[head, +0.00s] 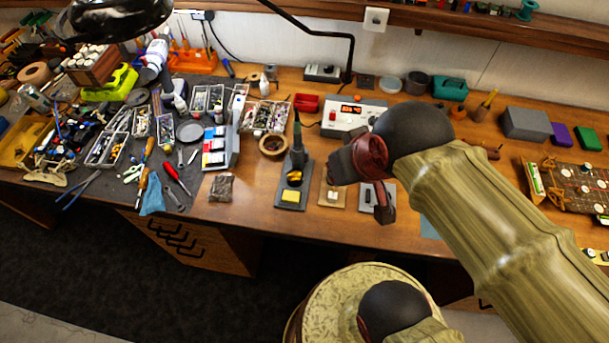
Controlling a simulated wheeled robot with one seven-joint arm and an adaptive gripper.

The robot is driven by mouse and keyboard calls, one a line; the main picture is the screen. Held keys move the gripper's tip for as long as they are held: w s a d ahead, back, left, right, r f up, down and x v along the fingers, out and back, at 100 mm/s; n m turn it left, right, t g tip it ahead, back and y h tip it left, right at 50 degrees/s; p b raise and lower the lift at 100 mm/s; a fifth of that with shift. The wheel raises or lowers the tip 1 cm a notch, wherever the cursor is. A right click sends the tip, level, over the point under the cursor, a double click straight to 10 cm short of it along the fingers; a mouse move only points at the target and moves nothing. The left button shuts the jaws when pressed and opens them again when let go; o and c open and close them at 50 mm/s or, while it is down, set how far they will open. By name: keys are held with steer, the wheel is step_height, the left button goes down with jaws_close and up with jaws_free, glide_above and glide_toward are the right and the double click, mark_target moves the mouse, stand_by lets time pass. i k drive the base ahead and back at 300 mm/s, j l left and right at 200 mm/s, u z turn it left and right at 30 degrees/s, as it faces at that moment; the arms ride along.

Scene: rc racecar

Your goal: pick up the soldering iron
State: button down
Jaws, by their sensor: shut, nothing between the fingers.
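The soldering iron (297,134) has a dark, slim handle and stands upright in a grey stand (301,193) near the middle of the workbench. The stand has a yellow sponge at its front and brass-coloured wool above it. The iron's lower end is hidden in the stand. My gripper (384,213), dark reddish brown, is to the right of the iron and apart from it. It is shut and empty, over the bench near a small grey plate. The arm reaches in from the lower right.
A white soldering station (352,118) with a red display stands behind the iron. A wooden bowl (272,145) and a small-parts bag (221,188) lie to the left. A lamp arm (351,58) rises behind. The bench front edge has some bare wood.

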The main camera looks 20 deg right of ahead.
mark_target(298, 145)
steer(key=i+j+z, duration=0.15)
steer(key=j+z, duration=0.2)
steer(key=i+j+z, duration=0.1)
steer(key=j+z, duration=0.2)
steer(key=j, duration=0.15)
steer(key=j+z, duration=0.35)
steer(key=i+j, duration=0.05)
steer(key=j, duration=0.05)
